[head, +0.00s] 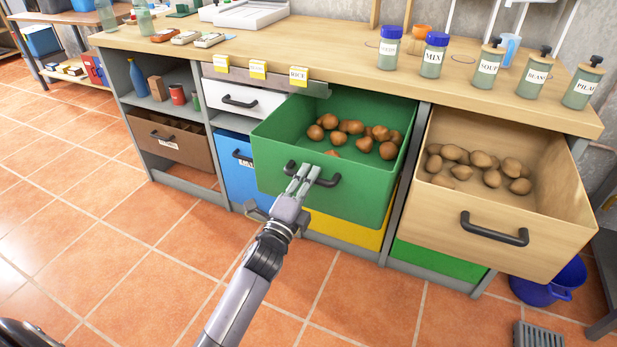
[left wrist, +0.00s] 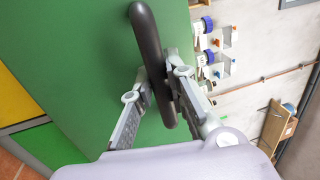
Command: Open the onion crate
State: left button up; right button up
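A green crate (head: 330,190) is drawn well out from under the workbench. Several round brown onions (head: 352,127) lie inside at its back. Its dark bar handle (head: 327,180) is on the front. My left gripper (head: 303,178) is at this handle. In the left wrist view, the fingers lie on either side of the handle (left wrist: 147,35), with their tips close against it. The green crate front (left wrist: 75,60) fills the left of that view. My right gripper is not in view.
A light wooden crate (head: 535,235) with several brown potatoes (head: 490,178) stands out at right. Labelled jars (head: 432,58) stand on the workbench (head: 330,55). A blue bucket (head: 560,285) and a floor drain (head: 538,335) are at lower right. The tiled floor (head: 110,240) is clear at left.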

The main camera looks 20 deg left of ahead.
pick_arm(q)
jog(key=o, duration=0.4)
jog(key=shift+o, duration=0.2)
jog(key=s+f, duration=0.2)
jog(key=s, duration=0.9)
jog(key=shift+s+a+f, duration=0.2)
jog(key=shift+s, duration=0.15)
